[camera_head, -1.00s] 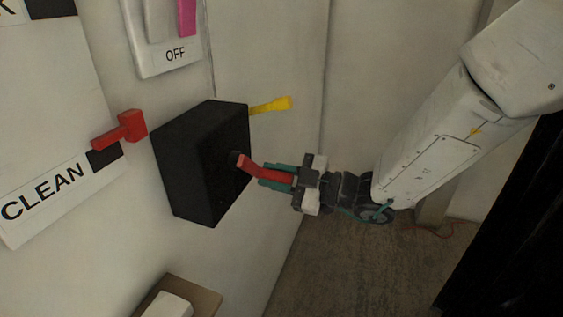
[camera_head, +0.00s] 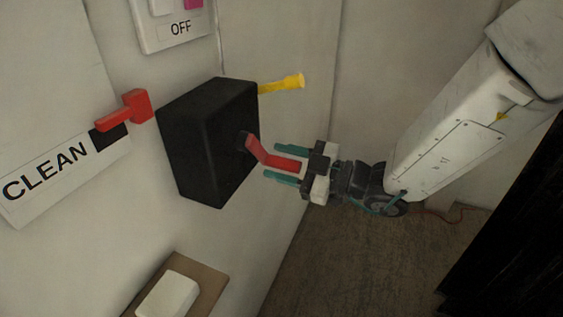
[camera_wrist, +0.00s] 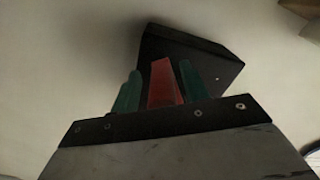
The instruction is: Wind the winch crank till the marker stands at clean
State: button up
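The winch is a black box (camera_head: 205,140) on the wall, also in the wrist view (camera_wrist: 205,62). Its red crank (camera_head: 270,156) sticks out from the box's right face, with its handle toward my gripper. My gripper (camera_head: 284,163) has its two teal fingers spread, one on each side of the red handle, with gaps showing. The wrist view shows the red handle (camera_wrist: 164,84) between the fingers. The red marker (camera_head: 122,111) is left of the box. Its tip reaches the top of the black patch at the right end of the CLEAN label (camera_head: 48,172).
A yellow lever (camera_head: 283,84) sticks out behind the box. An OFF panel (camera_head: 178,30) is above it. A brown plate with a white block (camera_head: 168,296) is on the wall below. The floor at the lower right looks clear apart from a thin red cable.

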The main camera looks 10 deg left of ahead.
jog(key=d, duration=0.2)
jog(key=s+d, duration=0.1)
jog(key=d, duration=0.4)
jog(key=shift+s+d, duration=0.3)
jog(key=shift+d, duration=0.05)
